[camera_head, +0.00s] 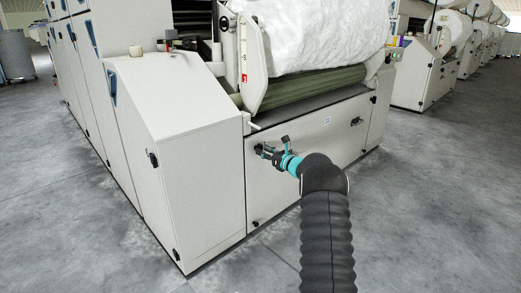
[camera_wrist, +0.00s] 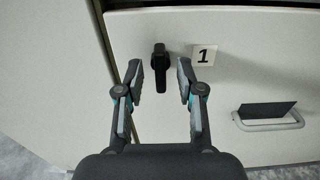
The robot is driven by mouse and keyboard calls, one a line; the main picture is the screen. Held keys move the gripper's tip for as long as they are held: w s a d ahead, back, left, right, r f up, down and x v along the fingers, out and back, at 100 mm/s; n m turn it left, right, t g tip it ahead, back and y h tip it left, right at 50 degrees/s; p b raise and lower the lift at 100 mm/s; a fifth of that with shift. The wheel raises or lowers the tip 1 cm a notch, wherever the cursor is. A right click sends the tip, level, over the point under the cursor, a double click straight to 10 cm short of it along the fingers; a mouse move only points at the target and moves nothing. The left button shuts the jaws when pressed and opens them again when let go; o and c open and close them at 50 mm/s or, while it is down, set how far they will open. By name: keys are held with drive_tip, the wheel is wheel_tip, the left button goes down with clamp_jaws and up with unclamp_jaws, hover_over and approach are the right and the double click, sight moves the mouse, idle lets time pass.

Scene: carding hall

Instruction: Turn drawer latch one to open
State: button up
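Drawer latch one is a black handle (camera_wrist: 160,67) on a pale panel in the wrist view, upright, beside a white label with the number 1 (camera_wrist: 204,55). My gripper (camera_wrist: 159,75) is open, with one finger on each side of the latch and a visible gap to each. Whether the fingertips reach its depth I cannot tell. In the head view my gripper (camera_head: 268,150) is at the left part of the machine's low front panel (camera_head: 300,158); the latch is mostly hidden there behind the gripper.
A grey pull handle (camera_wrist: 268,124) is on the panel right of the label. Another dark latch (camera_head: 356,121) is farther right on the front panel. A tall beige cabinet (camera_head: 205,150) stands left of my gripper. Grey floor (camera_head: 420,210) is clear at the right.

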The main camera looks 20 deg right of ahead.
drive_tip(key=shift+x, duration=1.3)
clamp_jaws()
